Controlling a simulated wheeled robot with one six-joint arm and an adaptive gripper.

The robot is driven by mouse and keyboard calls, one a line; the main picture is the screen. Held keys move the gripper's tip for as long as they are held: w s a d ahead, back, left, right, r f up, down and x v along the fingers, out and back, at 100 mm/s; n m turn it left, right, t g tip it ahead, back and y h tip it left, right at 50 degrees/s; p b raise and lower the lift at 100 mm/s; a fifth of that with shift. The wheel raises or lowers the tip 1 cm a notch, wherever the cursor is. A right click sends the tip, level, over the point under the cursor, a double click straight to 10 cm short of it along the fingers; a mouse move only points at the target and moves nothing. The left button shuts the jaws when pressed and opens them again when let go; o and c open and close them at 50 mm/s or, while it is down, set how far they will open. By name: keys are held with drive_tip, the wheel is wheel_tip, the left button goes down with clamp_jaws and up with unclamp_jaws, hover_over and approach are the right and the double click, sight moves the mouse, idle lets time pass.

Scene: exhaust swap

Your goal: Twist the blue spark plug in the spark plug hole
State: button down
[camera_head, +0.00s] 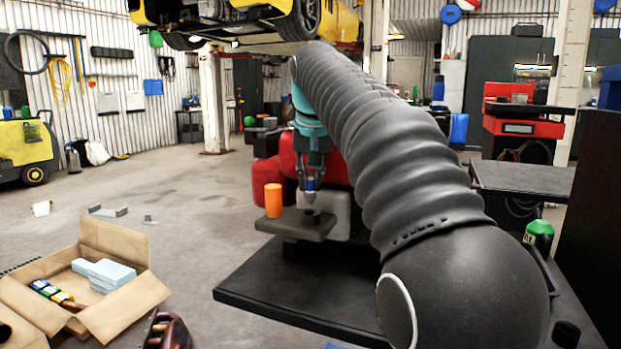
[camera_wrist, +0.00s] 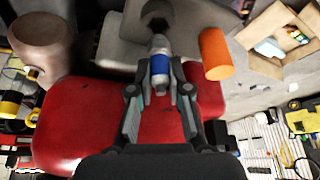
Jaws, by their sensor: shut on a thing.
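My gripper (camera_head: 311,172) points down and is shut on the blue spark plug (camera_head: 310,185) above a small grey platform (camera_head: 294,222). In the wrist view the spark plug (camera_wrist: 160,68) shows a blue band and a pale metal end between the fingers of my gripper (camera_wrist: 160,84). Its far end points at a dark round socket (camera_wrist: 156,20), which looks like the spark plug hole. The socket also shows below the plug in the head view (camera_head: 312,214). I cannot tell whether the plug's tip is inside the hole or just above it.
An orange cylinder (camera_head: 273,200) stands on the platform, left of the plug. Red rounded bodies (camera_head: 266,165) are close behind. An open cardboard box (camera_head: 112,318) with several parts lies on the floor at left. The floor between is mostly clear.

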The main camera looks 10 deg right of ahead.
drive_tip(key=shift+f+b, duration=0.65)
drive_tip(key=shift+f, duration=0.8)
idle(0.5)
drive_tip(key=c, duration=1)
unclamp_jaws()
drive_tip(key=shift+v, duration=6)
